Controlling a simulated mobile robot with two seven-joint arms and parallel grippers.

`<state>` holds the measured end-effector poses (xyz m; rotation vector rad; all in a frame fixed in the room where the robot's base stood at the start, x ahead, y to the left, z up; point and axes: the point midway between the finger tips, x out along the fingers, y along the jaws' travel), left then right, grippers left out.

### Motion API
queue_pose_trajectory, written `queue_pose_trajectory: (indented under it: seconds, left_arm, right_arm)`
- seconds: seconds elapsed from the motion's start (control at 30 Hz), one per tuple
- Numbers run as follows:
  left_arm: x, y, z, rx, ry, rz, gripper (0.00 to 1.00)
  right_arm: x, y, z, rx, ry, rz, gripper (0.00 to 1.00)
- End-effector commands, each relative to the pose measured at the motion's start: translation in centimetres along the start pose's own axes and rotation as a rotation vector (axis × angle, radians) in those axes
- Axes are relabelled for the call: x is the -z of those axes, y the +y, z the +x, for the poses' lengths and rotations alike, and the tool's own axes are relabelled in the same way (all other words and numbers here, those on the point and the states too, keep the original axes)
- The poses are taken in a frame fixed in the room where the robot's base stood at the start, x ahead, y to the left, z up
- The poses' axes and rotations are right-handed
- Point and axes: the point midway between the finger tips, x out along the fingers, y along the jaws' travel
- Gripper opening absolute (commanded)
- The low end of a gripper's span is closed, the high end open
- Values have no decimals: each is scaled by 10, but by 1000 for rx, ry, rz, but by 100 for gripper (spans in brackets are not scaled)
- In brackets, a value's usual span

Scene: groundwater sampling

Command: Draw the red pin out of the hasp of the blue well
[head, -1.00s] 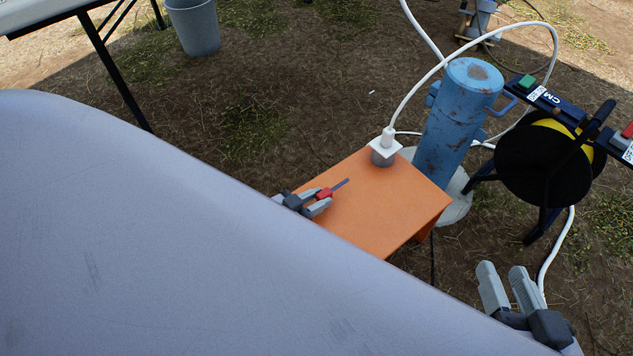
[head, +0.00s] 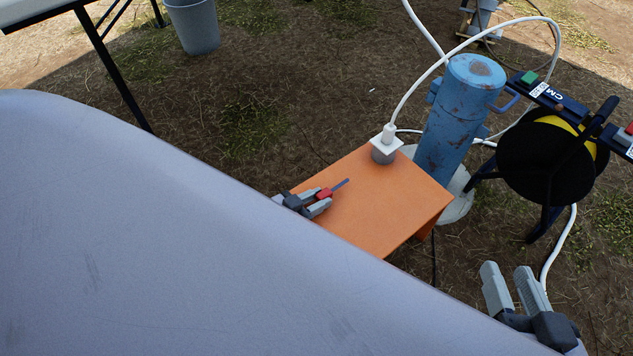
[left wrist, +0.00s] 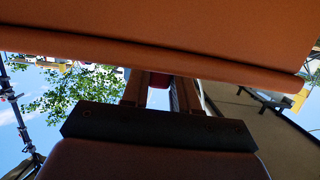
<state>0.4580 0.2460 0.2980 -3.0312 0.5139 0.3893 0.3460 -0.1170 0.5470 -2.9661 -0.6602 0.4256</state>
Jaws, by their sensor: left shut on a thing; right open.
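The blue well (head: 452,120) is a worn blue pipe with a rusty cap, standing upright behind the orange stand. The red pin (head: 325,193) has a red head and a thin grey-blue shank pointing up and right. My left gripper (head: 321,201) is shut on its red head, over the left part of the orange stand, well apart from the well. In the left wrist view a dark red piece (left wrist: 159,80) shows between the fingers. The hasp is too small to make out; a blue bracket sits on each side near the well's top. My right gripper (head: 515,288) is open and empty at the lower right.
The orange stand (head: 385,208) carries a white fitting with a white hose. A black and yellow cable reel (head: 545,165) stands right of the well. A grey bucket (head: 194,27) stands at the upper left. Open ground lies left of the stand.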

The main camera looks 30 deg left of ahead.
Motion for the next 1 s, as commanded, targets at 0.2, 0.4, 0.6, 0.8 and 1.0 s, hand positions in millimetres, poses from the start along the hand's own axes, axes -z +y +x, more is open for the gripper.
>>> queue_pose_trajectory:
  seconds: [0.2, 0.4, 0.6, 0.8, 1.0]
  left_arm:
    - [-5, 0, 2, 0, 1, 0, 4]
    - [-9, 0, 3, 0, 1, -1, 4]
    - [-14, 0, 4, 0, -2, -1, 4]
    - [-20, 0, 4, 0, -9, -1, 4]
    - [-23, 1, 4, 0, -14, -2, 4]
  right_arm:
    - [-5, 1, 1, 0, 0, 0, 43]
    - [-8, 1, 2, 0, 0, 0, 43]
    - [-13, 2, 4, 0, -2, 0, 43]
    - [-18, 2, 5, 0, -6, 1, 43]
    - [-20, 2, 5, 0, -7, 1, 43]
